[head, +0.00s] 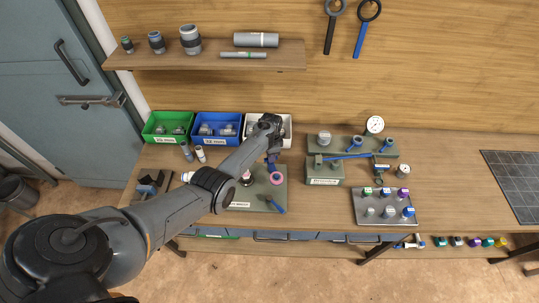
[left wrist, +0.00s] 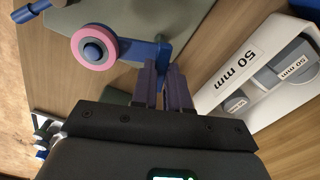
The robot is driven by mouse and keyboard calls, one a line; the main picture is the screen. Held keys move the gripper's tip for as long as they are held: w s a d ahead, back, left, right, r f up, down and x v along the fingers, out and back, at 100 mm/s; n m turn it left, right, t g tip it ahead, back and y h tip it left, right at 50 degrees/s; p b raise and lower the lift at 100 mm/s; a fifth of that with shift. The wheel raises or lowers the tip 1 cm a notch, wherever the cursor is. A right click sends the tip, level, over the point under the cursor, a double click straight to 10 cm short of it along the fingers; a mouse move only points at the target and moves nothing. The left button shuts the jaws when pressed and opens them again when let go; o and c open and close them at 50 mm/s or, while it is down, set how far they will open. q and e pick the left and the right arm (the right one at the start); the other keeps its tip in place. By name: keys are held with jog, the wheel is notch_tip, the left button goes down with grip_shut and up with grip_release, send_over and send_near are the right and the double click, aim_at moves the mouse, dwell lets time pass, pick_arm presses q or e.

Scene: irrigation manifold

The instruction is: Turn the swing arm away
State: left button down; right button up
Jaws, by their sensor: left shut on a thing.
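The swing arm is a blue bar (left wrist: 140,50) with a pink wheel with a grey hub (left wrist: 94,47) at one end, seen in the left wrist view. In the head view its pink wheel (head: 278,179) shows over the grey-green board (head: 240,203) in front of the white bin. My left gripper (left wrist: 164,88) is shut on the blue upright part of the arm, with one finger on each side. In the head view my left gripper (head: 271,160) points down there, and my forearm hides part of the board. My right gripper is not in view.
Green (head: 168,140), blue (head: 201,139) and white (head: 252,140) bins stand behind the board. To its right are a fixture with a blue lever (head: 345,156), a gauge (head: 375,125) and a tray of fittings (head: 386,222).

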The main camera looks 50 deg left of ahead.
pick_arm(q)
jog(key=shift+r+n, duration=0.1)
jog(key=shift+n, duration=1.6)
jog(key=shift+n+p, duration=0.4)
jog(key=shift+n, duration=5.2)
jog(key=c, duration=1.1)
grip_release()
